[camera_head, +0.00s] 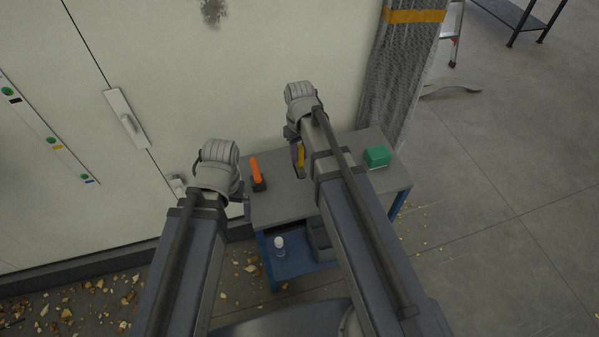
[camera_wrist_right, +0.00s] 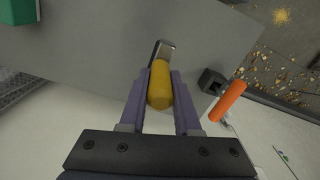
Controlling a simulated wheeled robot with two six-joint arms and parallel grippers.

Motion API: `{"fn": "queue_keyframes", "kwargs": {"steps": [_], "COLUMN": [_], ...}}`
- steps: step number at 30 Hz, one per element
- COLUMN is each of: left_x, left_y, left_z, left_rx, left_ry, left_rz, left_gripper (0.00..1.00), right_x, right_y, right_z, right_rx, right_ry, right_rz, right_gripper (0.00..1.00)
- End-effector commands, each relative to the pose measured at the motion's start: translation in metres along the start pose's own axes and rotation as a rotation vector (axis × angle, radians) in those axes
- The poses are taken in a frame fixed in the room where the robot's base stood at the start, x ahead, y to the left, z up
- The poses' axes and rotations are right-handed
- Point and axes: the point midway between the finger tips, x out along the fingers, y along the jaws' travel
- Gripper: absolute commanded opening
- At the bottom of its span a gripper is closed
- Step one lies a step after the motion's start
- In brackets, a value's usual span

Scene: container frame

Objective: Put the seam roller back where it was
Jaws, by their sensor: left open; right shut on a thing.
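A yellow-handled tool with a grey metal end, which I take to be the seam roller (camera_wrist_right: 160,88), is between the two fingers of my right gripper (camera_wrist_right: 159,92). In the head view the yellow handle (camera_head: 300,157) shows beside my right arm, over the grey tabletop (camera_head: 285,204). I cannot tell whether the tool touches the top. My left gripper (camera_head: 246,207) is at the left edge of the table, mostly hidden by its own wrist. It is open, with nothing seen in it.
An orange-handled tool with a black block (camera_head: 257,173) stands on the table between my grippers. A green box (camera_head: 377,156) is at the right. The lower shelf (camera_head: 292,262) holds a white-capped bottle (camera_head: 279,246) and a grey bin (camera_head: 320,240). A white wall (camera_head: 265,60) rises behind.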

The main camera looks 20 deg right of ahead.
Motion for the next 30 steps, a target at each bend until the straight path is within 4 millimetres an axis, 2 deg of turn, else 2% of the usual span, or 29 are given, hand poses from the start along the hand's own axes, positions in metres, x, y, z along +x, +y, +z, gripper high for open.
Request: {"fn": "queue_keyframes", "kwargs": {"steps": [1, 11, 20, 30], "left_x": [0.015, 0.022, 0.056, 0.056], "left_y": [0.001, 0.002, 0.005, 0.005], "left_z": [-0.001, -0.001, -0.003, -0.003], "left_rx": [0.0, 0.0, 0.0, 0.0], "left_ry": [0.0, 0.0, 0.0, 0.0], "left_rz": [0.0, 0.0, 0.0, 0.0], "left_gripper": [0.98, 0.98, 0.98, 0.98], "right_x": [0.015, 0.022, 0.056, 0.056], "right_y": [0.0, 0.0, 0.0, 0.0], "right_z": [0.0, 0.0, 0.0, 0.0], "right_rx": [0.0, 0.0, 0.0, 0.0], "right_ry": [0.0, 0.0, 0.0, 0.0], "right_rz": [0.0, 0.0, 0.0, 0.0], "right_gripper": [0.0, 0.0, 0.0, 0.0]}}
